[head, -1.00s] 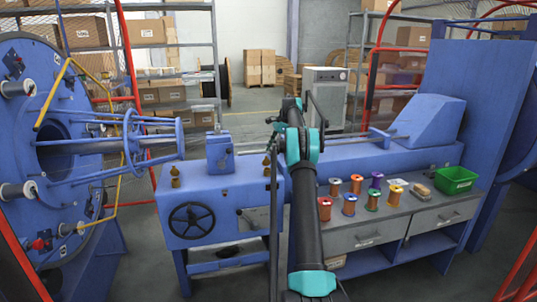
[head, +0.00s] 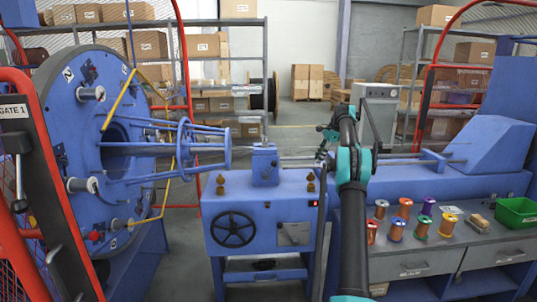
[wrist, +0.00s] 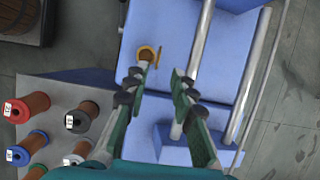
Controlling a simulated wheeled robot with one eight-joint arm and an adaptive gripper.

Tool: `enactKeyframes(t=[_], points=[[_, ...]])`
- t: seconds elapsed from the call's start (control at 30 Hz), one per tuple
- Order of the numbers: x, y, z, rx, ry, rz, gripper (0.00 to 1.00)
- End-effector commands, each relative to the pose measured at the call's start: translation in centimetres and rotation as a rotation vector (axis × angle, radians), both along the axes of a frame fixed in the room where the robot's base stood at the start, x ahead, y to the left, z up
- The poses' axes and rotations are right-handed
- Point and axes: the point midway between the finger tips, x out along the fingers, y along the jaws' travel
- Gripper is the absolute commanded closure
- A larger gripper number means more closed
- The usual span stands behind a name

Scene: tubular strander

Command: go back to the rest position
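In the wrist view my gripper (wrist: 160,74) has its two green-padded fingers apart, with nothing held between them. It hangs over the blue machine bed (wrist: 170,28). A small brass-coloured fitting (wrist: 147,54) shows just past the left fingertip, and I cannot tell how far below it lies. In the head view my dark arm with teal joints rises in front of the bed, right of centre, and the gripper's fingers are not clear there.
Several wire spools (head: 396,230) and a green bin (head: 517,212) stand on the grey bench to the right. At left are the big blue rotor (head: 85,150) and the red-framed gate (head: 50,190). A handwheel (head: 233,229) faces me. Some floor is open in front.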

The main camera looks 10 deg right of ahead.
Motion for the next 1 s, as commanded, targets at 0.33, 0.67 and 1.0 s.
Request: enactKeyframes(t=[0.33, 0.67, 1.0], points=[[-4.1, 4.9, 2.2, -0.108, -0.119, 0.242, 0.75], [-12.5, 10.0, 2.2, -0.229, -0.235, 0.513, 0.75], [-24.8, 14.6, -0.5, -0.358, -0.342, 0.803, 0.75]])
